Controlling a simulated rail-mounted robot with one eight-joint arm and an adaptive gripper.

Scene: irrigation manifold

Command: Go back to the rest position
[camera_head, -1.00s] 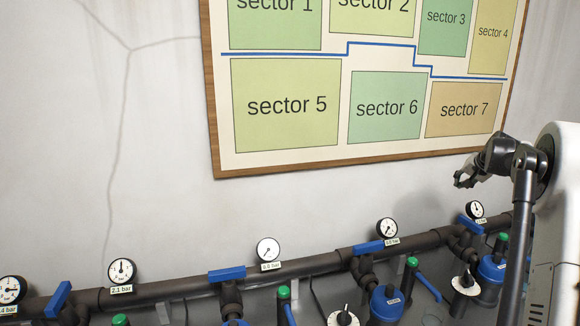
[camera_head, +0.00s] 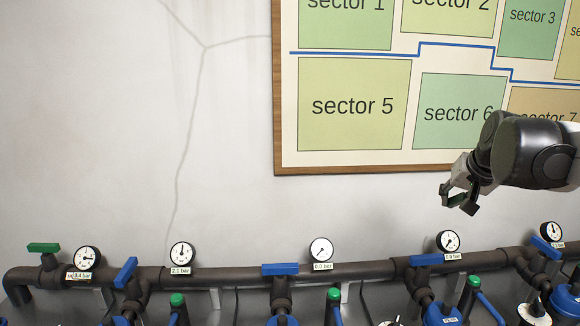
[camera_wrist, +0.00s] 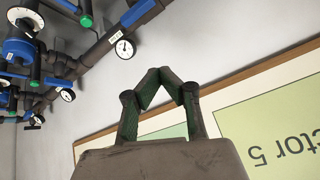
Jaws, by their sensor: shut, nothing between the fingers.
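My gripper (camera_head: 459,198) is at the right of the head view, raised in front of the wall and the lower right of the sector board (camera_head: 277,120). It is shut and empty, clear of the pipework below it. In the wrist view, my gripper (camera_wrist: 158,72) shows its two fingers meeting at the tips with nothing between them. The board's frame (camera_wrist: 245,72) lies behind the fingers there, and the wrist view is turned so that "sector 5" reads upside down.
A dark manifold pipe (camera_head: 205,275) runs along the bottom, with blue-handled valves (camera_head: 280,269), a green-handled valve (camera_head: 43,247) and round gauges (camera_head: 321,249). In the wrist view, the pipework is at the upper left. The wall (camera_head: 110,150) left of the board is clear.

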